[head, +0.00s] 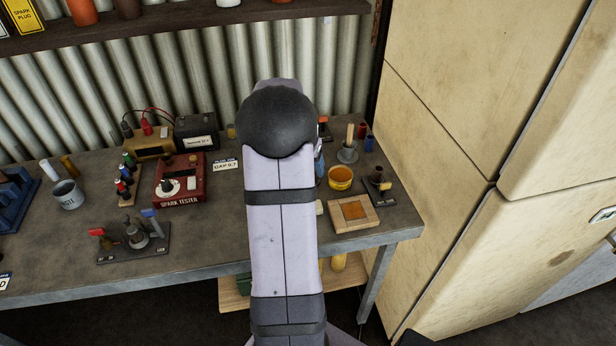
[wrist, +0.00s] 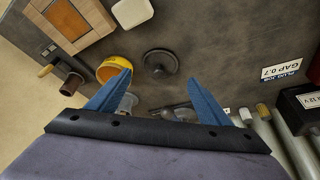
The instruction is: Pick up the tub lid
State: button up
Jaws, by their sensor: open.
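The tub lid (wrist: 160,63) is a dark round disc with a small raised knob, lying on the grey bench in the wrist view. The open yellow tub (wrist: 113,68) stands just left of it there; it also shows in the head view (head: 340,180). My gripper (wrist: 163,72) is open, its two blue fingers spread, with the lid showing between and just beyond the fingertips. Nothing is held. I cannot tell the height of the fingers above the bench. In the head view my arm hides the lid and most of the gripper.
A wooden tray with an orange pad (head: 353,226) and a white block (wrist: 132,11) lie near the tub. A metal cup shows partly behind the left finger. The red spark tester (head: 190,165) and a GAP 0.7 card (wrist: 289,66) are on the bench. Cream cabinets (head: 480,90) stand at right.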

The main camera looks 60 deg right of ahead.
jog(key=shift+p+x, duration=1.8)
jog(key=shift+x, duration=1.85)
jog(key=shift+a, duration=0.1)
jog(key=c, duration=0.8)
